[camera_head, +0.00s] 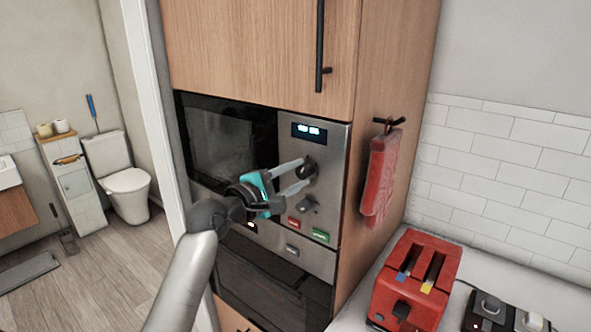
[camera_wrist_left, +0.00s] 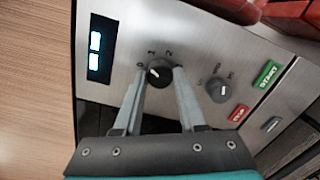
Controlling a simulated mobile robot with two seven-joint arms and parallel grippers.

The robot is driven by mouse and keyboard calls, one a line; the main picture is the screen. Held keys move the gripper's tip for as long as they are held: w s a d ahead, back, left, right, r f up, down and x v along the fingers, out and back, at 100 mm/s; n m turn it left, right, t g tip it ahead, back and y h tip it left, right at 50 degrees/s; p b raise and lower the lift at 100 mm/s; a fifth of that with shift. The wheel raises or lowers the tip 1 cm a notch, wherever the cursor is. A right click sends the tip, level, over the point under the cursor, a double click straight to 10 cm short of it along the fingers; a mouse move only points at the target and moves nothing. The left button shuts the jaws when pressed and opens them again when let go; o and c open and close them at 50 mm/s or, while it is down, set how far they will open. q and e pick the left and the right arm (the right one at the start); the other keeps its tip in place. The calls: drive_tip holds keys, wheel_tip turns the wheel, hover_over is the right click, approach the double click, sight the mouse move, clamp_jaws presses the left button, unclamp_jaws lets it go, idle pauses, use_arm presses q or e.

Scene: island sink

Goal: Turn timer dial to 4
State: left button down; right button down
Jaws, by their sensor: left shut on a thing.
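The built-in microwave (camera_head: 228,137) has a steel panel with a lit display (camera_head: 308,131) and two dark round dials. The upper dial (camera_head: 306,168) also shows in the left wrist view (camera_wrist_left: 159,74), with small digits around it and a white pointer mark. The digit under the mark is too small to read surely. My left gripper (camera_head: 300,177) is shut on this upper dial, one finger at each side. The lower dial (camera_head: 308,204) stands free beside it; it also shows in the left wrist view (camera_wrist_left: 220,90). My right gripper is not in view.
Below the dials are a red button (camera_head: 293,222) and a green start button (camera_head: 320,235). A red cloth (camera_head: 379,175) hangs on the cabinet side. A red toaster (camera_head: 418,275) stands on the counter at right. A black cabinet handle (camera_head: 320,45) is above.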

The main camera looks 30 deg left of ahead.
use_arm(q)
drive_tip(key=m+p, duration=0.1)
drive_tip(key=m, duration=0.2)
drive_tip(key=shift+m, duration=0.3)
drive_tip(key=m, duration=0.3)
drive_tip(key=shift+m, duration=0.3)
drive_tip(key=m, duration=0.4)
drive_tip(key=shift+d+y, duration=0.1)
drive_tip(key=shift+y, duration=0.2)
drive_tip(key=m, duration=0.5)
drive_tip(key=shift+y, duration=0.3)
drive_tip(key=m, duration=0.3)
drive_tip(key=shift+m, duration=0.4)
drive_tip(key=m, duration=0.4)
drive_tip(key=shift+f, duration=0.1)
drive_tip(key=m, duration=0.5)
drive_tip(key=shift+m+t, duration=0.3)
drive_tip(key=shift+m, duration=1.7)
